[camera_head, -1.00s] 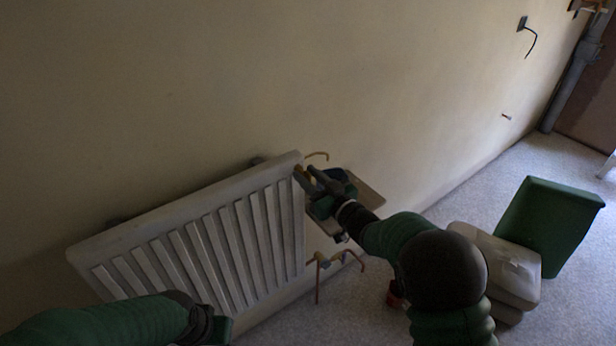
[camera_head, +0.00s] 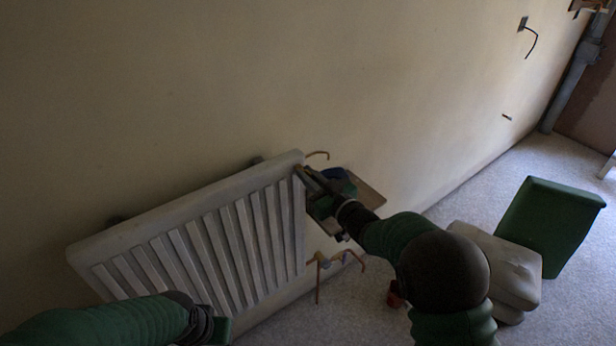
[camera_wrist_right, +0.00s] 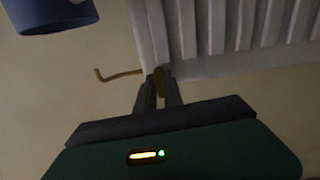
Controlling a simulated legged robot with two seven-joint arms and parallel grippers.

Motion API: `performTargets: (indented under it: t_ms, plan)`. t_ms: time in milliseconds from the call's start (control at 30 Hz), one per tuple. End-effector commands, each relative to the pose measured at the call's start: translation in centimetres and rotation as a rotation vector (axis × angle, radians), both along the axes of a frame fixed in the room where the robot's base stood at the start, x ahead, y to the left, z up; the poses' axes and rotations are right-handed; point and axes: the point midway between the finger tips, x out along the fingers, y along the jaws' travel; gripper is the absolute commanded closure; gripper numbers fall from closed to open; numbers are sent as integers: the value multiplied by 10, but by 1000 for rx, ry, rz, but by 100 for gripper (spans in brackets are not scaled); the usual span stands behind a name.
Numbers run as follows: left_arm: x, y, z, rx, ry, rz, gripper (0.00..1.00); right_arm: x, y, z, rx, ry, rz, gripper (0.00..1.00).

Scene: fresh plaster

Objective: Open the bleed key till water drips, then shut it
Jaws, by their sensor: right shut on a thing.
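The white ribbed radiator (camera_head: 190,215) is against the wall; its end also shows in the right wrist view (camera_wrist_right: 215,60). My right gripper (camera_head: 304,176) is at the radiator's upper right corner. In the right wrist view my right gripper's fingers (camera_wrist_right: 159,90) are shut on the small brass bleed key (camera_wrist_right: 158,77) at the radiator's end. The fingers hide part of the key. A blue cup (camera_wrist_right: 52,14) is near it, partly cut off; in the head view it is mostly behind my gripper. No water drops are visible. My left gripper (camera_head: 222,328) is low in front of the radiator, its fingers hidden.
A flat board (camera_head: 368,190) is behind my right gripper. A bent copper pipe (camera_head: 318,154) sticks out above it, and copper pipes with a valve (camera_head: 322,262) stand below. A green box (camera_head: 548,225) and a pale sack-like block (camera_head: 497,262) are on the floor at right.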

Motion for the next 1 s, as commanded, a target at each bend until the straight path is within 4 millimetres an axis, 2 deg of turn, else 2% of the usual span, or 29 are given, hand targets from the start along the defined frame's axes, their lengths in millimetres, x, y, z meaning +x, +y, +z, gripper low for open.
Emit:
performTargets:
  t_ms: [1000]
  plan:
    - [0, 0, -77, 0, 0, 0, 64, -2, 3, -7, -673, -486, 2, 100]
